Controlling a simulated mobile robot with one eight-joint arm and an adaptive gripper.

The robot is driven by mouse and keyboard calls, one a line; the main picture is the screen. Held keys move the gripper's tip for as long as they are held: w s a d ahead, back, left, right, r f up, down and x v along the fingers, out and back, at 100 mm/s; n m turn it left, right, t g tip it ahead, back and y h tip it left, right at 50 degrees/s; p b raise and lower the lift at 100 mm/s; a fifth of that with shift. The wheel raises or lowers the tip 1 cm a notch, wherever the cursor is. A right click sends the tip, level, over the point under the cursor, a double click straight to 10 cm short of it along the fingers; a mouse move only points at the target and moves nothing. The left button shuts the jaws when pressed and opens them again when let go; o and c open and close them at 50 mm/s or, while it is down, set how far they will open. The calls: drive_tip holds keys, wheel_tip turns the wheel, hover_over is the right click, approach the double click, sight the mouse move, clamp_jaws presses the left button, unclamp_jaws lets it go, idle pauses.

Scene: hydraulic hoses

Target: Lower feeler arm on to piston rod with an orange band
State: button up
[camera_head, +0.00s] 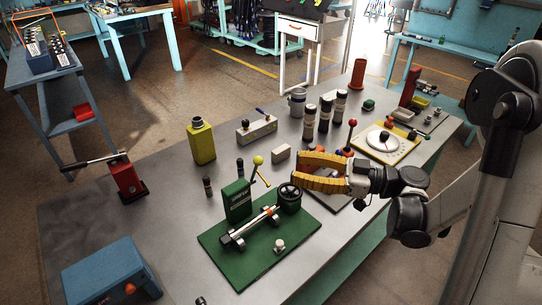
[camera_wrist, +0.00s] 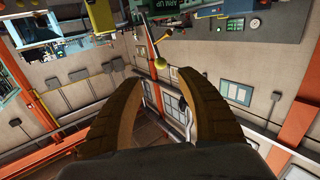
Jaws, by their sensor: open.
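A green base plate (camera_head: 258,262) on the bench carries a green block (camera_head: 236,201), a black handwheel (camera_head: 289,196) and a silver piston rod (camera_head: 255,224) with an orange band (camera_head: 270,211). A thin arm with a yellow ball (camera_head: 258,160) stands up beside the block, raised clear of the rod. My gripper (camera_head: 302,172) is open and empty, right of the yellow ball and above the handwheel, its fingers pointing left.
A red-knobbed lever (camera_head: 352,122) and a dial plate (camera_head: 390,143) stand behind my gripper. Dark cylinders (camera_head: 324,113), a yellow can (camera_head: 201,143) and a small pale block (camera_head: 281,153) stand farther back.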

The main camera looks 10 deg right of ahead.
sight(258, 160)
drive_tip(key=b+x, duration=0.2)
drive_tip(key=x, duration=0.8)
drive_tip(key=shift+a, duration=0.3)
clamp_jaws()
